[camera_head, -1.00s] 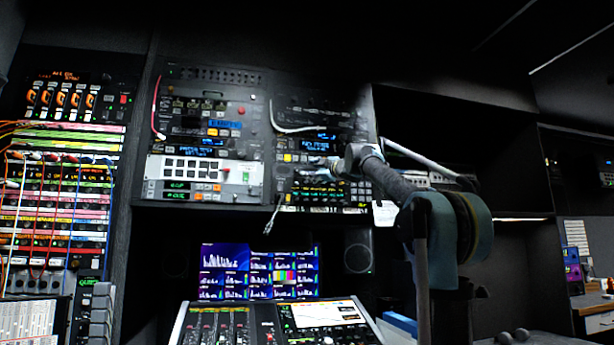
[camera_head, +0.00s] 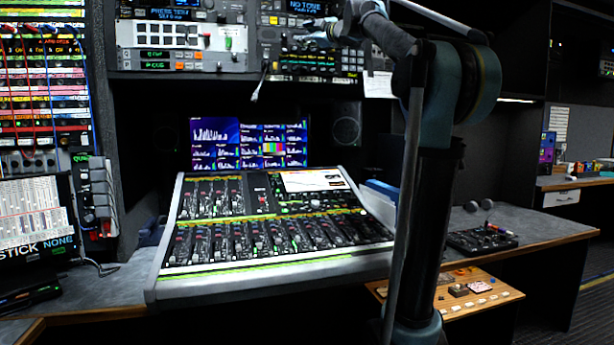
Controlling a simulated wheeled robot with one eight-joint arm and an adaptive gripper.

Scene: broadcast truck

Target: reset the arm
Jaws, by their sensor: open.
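My arm rises from a dark column at right of centre. Its blue-grey upper joint (camera_head: 448,82) stands in front of the right side of the rack. The forearm reaches left and away from me, toward the equipment rack. My gripper (camera_head: 318,28) is small and dark at the far end of the arm, in front of the rack's upper units near the top edge. It appears open and I see nothing held in it. Its fingers are hard to make out against the panels.
A mixing console (camera_head: 262,270) fills the desk's middle, with a monitor (camera_head: 250,143) behind it. A patch bay (camera_head: 45,95) with cables stands left. A small black controller (camera_head: 482,239) and a wooden button panel (camera_head: 470,296) are at right.

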